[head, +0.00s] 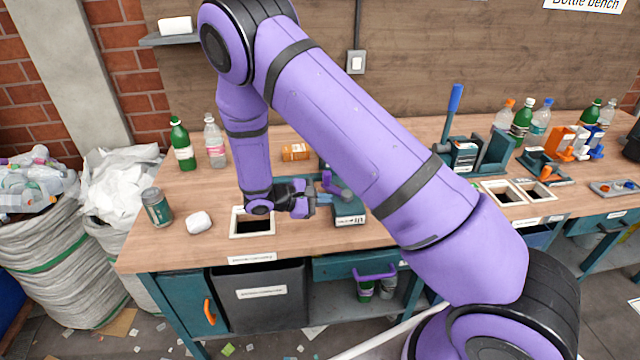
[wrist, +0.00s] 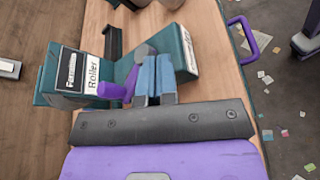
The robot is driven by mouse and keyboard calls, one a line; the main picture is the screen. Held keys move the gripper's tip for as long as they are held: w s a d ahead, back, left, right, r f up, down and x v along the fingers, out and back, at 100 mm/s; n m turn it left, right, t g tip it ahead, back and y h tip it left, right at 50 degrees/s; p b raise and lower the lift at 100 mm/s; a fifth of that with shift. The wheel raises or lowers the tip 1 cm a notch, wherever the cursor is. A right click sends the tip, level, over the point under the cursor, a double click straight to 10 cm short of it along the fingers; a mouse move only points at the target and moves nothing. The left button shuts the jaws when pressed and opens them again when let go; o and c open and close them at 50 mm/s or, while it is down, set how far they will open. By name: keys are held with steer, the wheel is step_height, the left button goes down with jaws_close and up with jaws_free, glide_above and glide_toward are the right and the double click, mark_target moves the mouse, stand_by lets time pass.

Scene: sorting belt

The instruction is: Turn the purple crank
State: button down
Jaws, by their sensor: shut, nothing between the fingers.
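The purple crank (head: 327,181) is on a small teal and grey machine (head: 349,214) on the workbench, partly hidden by my arm in the head view. In the wrist view the crank's purple part (wrist: 116,91) lies just left of my fingers, beside a grey piece. The machine (wrist: 185,50) carries a label reading "Roller" in that view. My gripper (head: 316,202) is shut and empty, close beside the crank at the machine's left side. Its blue-grey fingers (wrist: 154,72) are together over the machine. I cannot tell whether they touch the crank.
A square bench opening (head: 237,222) lies below my wrist. A white lump (head: 199,222) and a green can (head: 157,207) stand to the left, bottles (head: 182,145) behind. An orange block (head: 296,152) lies behind the gripper. A blue-handled lever press (head: 453,105) stands at right.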

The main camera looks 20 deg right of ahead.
mark_target(324, 178)
steer(key=w+a+f+n+t+h, duration=0.1)
steer(key=w+a+f+n+t, duration=0.1)
steer(key=a+n+t, duration=0.85)
steer(key=w+d+n, duration=0.1)
steer(key=w+d, duration=0.1)
steer(key=d, duration=0.2)
steer(key=w+d+n, duration=0.1)
steer(key=w+d, duration=0.2)
steer(key=d, duration=0.2)
steer(key=w+d+n+t, duration=0.1)
steer(key=w+d+n, duration=0.1)
steer(key=w+d, duration=0.1)
steer(key=shift+d+f, duration=0.15)
steer(key=shift+d, duration=0.65)
steer(key=shift+x, duration=0.9)
